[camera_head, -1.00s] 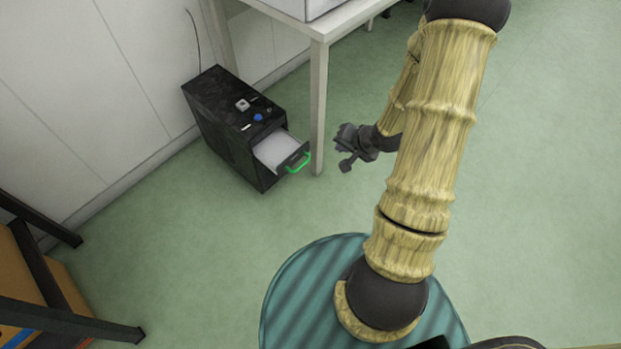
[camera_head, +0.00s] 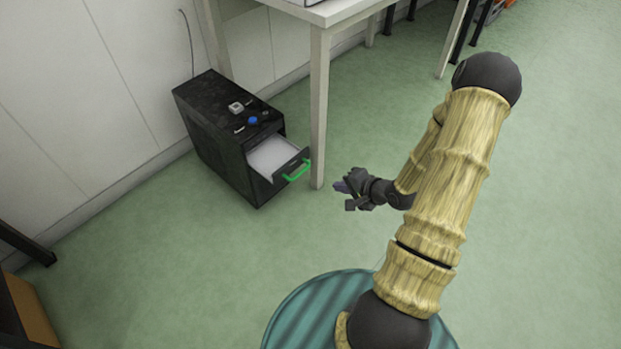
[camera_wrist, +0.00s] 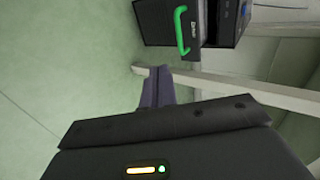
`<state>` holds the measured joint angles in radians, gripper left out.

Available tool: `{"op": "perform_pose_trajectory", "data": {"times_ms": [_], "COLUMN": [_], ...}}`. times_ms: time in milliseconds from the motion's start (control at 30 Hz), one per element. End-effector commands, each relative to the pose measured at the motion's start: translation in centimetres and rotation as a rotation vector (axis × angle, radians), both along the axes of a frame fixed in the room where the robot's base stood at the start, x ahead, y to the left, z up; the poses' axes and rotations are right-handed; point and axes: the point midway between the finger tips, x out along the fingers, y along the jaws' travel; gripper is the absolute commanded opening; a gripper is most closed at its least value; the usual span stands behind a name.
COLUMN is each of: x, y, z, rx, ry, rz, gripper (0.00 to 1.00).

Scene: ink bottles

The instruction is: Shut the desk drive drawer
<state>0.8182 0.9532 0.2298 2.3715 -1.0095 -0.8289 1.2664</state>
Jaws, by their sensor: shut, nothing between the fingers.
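The black desk drive unit (camera_head: 215,135) stands on the floor against the wall, left of a white table leg. Its drawer (camera_head: 272,158) is pulled out at the upper front, with a pale inside and a green handle (camera_head: 297,171). The wrist view shows the unit's dark front (camera_wrist: 160,22) and the green handle (camera_wrist: 182,30) sideways at the top. My gripper (camera_head: 342,187) is to the right of the handle, apart from it, with the table leg nearly between them in the head view. Its fingers (camera_wrist: 158,85) are closed together and empty.
A white table (camera_head: 335,12) stands behind, its near leg (camera_head: 319,110) close to the right of the drawer; the leg also crosses the wrist view (camera_wrist: 225,85). Small items, one a blue knob (camera_head: 253,120), sit on the unit's top. Green floor in front is clear.

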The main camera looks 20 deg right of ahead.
Motion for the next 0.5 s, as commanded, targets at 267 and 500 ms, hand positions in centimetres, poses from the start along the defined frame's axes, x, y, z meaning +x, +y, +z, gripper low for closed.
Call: {"op": "perform_pose_trajectory", "data": {"times_ms": [267,500], "x": [0.7,3.0], "y": [0.5,1.9], "z": [-0.9,-3.1], "rx": [-0.002,-0.002], "ry": [0.0,0.0], "rz": [0.003,0.005], "gripper": [0.0,0.0]}}
